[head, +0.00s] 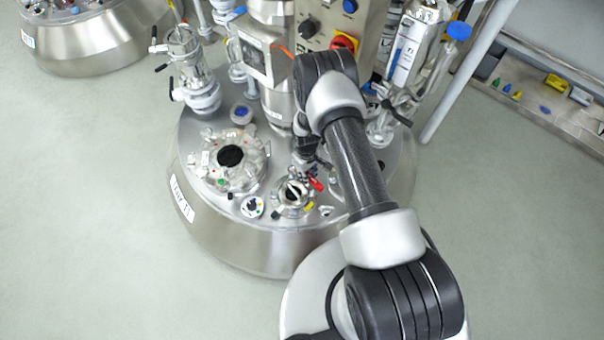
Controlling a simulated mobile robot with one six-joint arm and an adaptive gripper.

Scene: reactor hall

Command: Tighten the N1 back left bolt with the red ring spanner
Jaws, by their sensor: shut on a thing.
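The reactor lid (222,198) carries several nozzles. A small nozzle (293,196) with a dark centre and clamps or bolts around its rim sits near the front. A larger flanged nozzle (231,158) with a dark round middle is to its left. I cannot read which one is N1 or single out its back left bolt. My gripper (311,172) is small here and partly hidden by my arm, just behind and right of the small nozzle. It is shut on the red ring spanner (317,184), of which a short red piece shows. Whether the ring sits on a bolt cannot be told.
A control panel (340,22) with knobs and a red-yellow switch stands behind my arm. A glass valve assembly (190,70) rises at the lid's back left. A shelf (560,100) with small coloured items is at the right. The floor (90,230) at left is clear.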

